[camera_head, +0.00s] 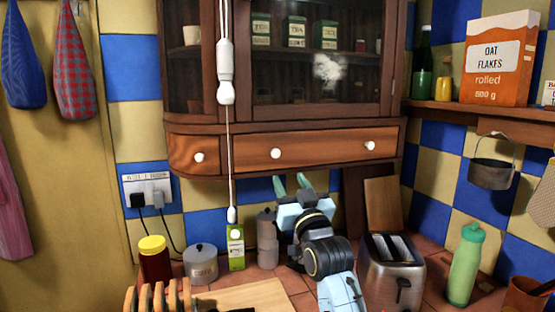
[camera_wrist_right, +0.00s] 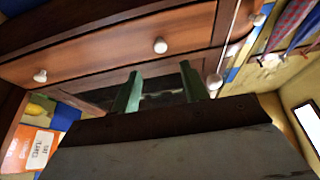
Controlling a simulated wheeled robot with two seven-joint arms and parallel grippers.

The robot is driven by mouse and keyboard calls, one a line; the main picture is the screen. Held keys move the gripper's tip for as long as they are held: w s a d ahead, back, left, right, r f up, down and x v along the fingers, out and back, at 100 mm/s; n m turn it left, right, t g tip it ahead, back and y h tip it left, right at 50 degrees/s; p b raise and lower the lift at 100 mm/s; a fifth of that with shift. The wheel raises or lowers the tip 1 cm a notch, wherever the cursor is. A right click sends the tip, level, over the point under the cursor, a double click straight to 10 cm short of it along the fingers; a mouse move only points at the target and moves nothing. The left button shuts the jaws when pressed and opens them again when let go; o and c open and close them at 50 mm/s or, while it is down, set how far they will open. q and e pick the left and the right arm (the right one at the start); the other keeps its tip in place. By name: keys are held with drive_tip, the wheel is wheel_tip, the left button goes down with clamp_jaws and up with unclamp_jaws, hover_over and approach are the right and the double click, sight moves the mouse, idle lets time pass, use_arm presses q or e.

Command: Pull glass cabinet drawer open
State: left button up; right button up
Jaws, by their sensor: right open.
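The glass cabinet (camera_head: 272,112) hangs on the tiled wall in the head view. Its wide wooden drawer (camera_head: 325,147) looks closed and has two white knobs, a left one (camera_head: 276,153) and a right one (camera_head: 370,146). My right gripper (camera_head: 292,180) is open and empty below the drawer, nearer its left knob, fingers pointing up. In the right wrist view the open fingers (camera_wrist_right: 158,72) show in front of the cabinet, with a knob (camera_wrist_right: 160,46) beyond them; they appear apart from it. My left gripper is not in view.
A white pull cord (camera_head: 226,75) hangs in front of the cabinet's left part. Below are a toaster (camera_head: 392,270), a green bottle (camera_head: 466,265), a yellow-lidded jar (camera_head: 154,260) and a grey pot (camera_head: 201,264). A shelf with oat flakes (camera_head: 498,58) is at right.

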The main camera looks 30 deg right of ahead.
sight(276, 155)
drive_tip(key=x, duration=1)
drive_tip(key=shift+w+p, duration=0.2)
drive_tip(key=shift+p, duration=0.1)
drive_tip(key=shift+c, duration=0.3)
clamp_jaws()
